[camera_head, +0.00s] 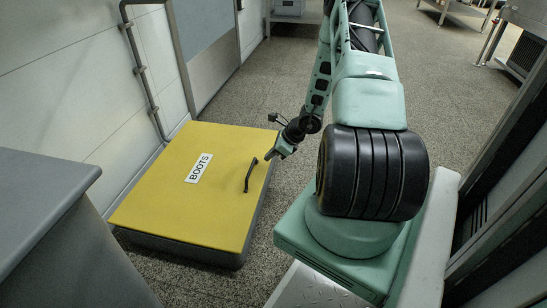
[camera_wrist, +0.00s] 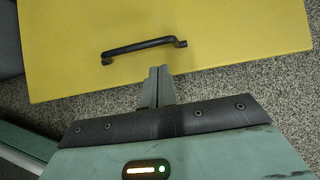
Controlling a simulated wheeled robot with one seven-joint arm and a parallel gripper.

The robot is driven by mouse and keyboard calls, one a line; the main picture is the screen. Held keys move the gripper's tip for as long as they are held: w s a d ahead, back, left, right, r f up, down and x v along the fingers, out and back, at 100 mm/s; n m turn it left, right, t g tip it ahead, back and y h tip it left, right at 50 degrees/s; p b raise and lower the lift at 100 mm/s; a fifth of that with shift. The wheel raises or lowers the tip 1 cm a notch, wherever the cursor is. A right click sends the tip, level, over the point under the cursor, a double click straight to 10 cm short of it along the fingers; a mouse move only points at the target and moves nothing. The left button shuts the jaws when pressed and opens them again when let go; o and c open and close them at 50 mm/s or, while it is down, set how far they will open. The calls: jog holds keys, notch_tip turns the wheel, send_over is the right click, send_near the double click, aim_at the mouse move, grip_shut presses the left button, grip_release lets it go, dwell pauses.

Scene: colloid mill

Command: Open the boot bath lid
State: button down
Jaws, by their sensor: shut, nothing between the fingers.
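The boot bath has a flat yellow lid (camera_head: 172,200) with a white BOOTS label (camera_head: 199,168). The lid lies closed over a grey base on the floor, in the left half of the head view. A black bar handle (camera_head: 250,175) is fixed near the lid's right edge; in the wrist view the handle (camera_wrist: 144,48) runs across the upper middle of the yellow lid (camera_wrist: 230,30). My gripper (camera_head: 270,156) is by the lid's right edge, close to the handle. In the wrist view its fingers (camera_wrist: 158,72) are together and empty, just short of the handle.
A grey counter (camera_head: 45,190) stands at the near left. A white wall with a pipe (camera_head: 140,70) runs behind the lid's left side. A dark frame (camera_head: 510,150) stands at the right. Speckled floor (camera_head: 250,85) is open beyond the bath.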

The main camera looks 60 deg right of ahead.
aim_at(261, 171)
jog(key=b+x, duration=0.2)
jog(key=x, duration=0.4)
jog(key=shift+b, duration=0.4)
jog(key=shift+r, duration=0.2)
